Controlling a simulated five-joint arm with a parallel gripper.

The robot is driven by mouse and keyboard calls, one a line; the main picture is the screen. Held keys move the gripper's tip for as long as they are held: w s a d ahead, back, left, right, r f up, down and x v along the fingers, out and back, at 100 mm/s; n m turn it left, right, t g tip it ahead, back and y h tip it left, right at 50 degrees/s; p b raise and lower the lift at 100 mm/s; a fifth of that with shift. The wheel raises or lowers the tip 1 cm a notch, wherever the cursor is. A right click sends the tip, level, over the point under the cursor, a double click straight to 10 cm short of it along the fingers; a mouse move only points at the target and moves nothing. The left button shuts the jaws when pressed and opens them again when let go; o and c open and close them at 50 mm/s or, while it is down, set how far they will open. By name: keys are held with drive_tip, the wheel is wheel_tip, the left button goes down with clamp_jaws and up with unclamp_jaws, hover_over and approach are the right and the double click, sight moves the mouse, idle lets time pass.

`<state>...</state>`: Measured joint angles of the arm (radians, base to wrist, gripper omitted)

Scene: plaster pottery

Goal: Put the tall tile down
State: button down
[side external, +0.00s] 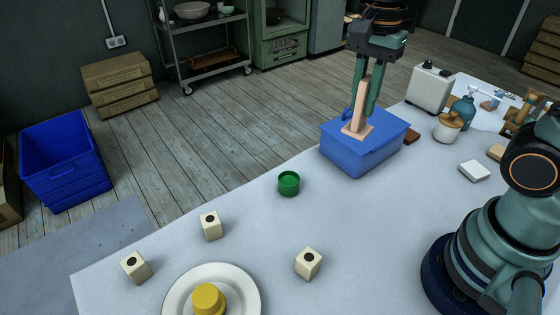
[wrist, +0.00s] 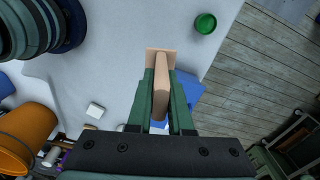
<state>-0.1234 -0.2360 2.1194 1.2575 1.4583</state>
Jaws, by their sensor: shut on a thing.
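The tall tile is a pale pinkish upright piece with a flat square foot (side external: 357,130). It stands upright in my gripper (side external: 367,102), which is shut on it. In the side view the foot appears over the top of a blue box (side external: 362,152); I cannot tell whether it touches. In the wrist view the tile (wrist: 161,88) runs between the two green fingers of my gripper (wrist: 163,78), with its foot beyond the fingertips. Part of the blue box (wrist: 188,88) shows beside and below the fingers, the rest hidden.
A green cup (side external: 288,184) and several cream blocks (side external: 210,225) stand on the white table. A plate (side external: 245,285) holds a yellow piece (side external: 208,299). A white canister (side external: 430,88), a lidded jar (side external: 448,126) and a blue bottle (side external: 463,111) stand right of the box. The table between box and plate is mostly clear.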

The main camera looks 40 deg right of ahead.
drive_tip(key=w+a+n, duration=0.2)
drive_tip(key=a+n, duration=0.4)
drive_tip(key=a, duration=1.4)
drive_tip(key=shift+d+f, duration=0.1)
drive_tip(key=shift+f, duration=9.6)
drive_tip(key=shift+f, duration=0.1)
drive_tip(key=c, duration=0.8)
unclamp_jaws()
drive_tip(key=shift+c, duration=0.2)
